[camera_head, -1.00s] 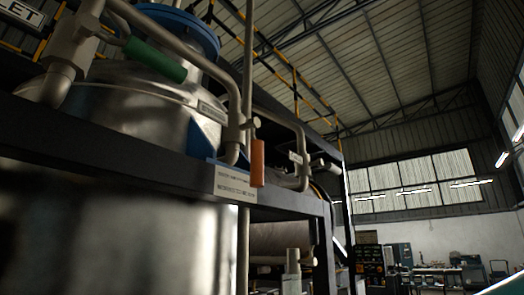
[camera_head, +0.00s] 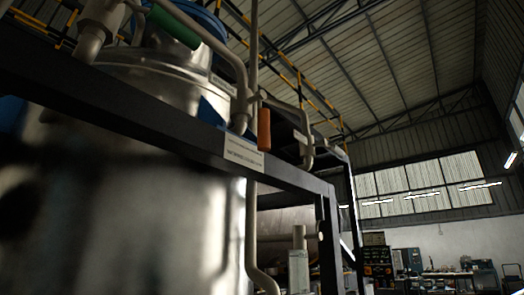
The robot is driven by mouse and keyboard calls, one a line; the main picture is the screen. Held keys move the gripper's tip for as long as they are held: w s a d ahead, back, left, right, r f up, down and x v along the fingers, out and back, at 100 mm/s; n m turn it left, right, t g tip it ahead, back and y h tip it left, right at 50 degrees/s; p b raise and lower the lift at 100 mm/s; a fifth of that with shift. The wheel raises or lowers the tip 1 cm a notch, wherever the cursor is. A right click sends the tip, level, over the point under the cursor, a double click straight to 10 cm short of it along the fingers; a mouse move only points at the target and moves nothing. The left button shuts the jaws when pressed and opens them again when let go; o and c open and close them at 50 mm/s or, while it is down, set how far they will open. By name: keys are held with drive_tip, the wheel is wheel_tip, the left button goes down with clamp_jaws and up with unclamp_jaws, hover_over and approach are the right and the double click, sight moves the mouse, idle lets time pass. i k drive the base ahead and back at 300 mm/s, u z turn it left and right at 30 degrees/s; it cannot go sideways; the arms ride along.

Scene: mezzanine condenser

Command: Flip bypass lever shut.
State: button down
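An orange lever handle (camera_head: 264,129) hangs straight down from a valve on a grey pipe, at the front rail of the dark steel frame. A green handle (camera_head: 173,27) lies at a slant on the pipework at the upper left. I cannot tell from the picture which of the two is the bypass lever. A white label (camera_head: 243,154) with print too small to read sits on the rail just below the orange handle. My gripper is not in view.
A large metal tank (camera_head: 110,220) fills the left, behind the dark frame rail (camera_head: 150,110). A frame post (camera_head: 331,245) and a grey pipe (camera_head: 251,225) stand at centre. Workbenches and equipment (camera_head: 450,280) are far off at the lower right. The space between looks open.

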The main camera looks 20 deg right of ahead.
sight(264, 122)
drive_tip(key=k, duration=1.35)
drive_tip(key=u, duration=0.65)
drive_tip(key=i, duration=1.05)
drive_tip(key=z, duration=0.3)
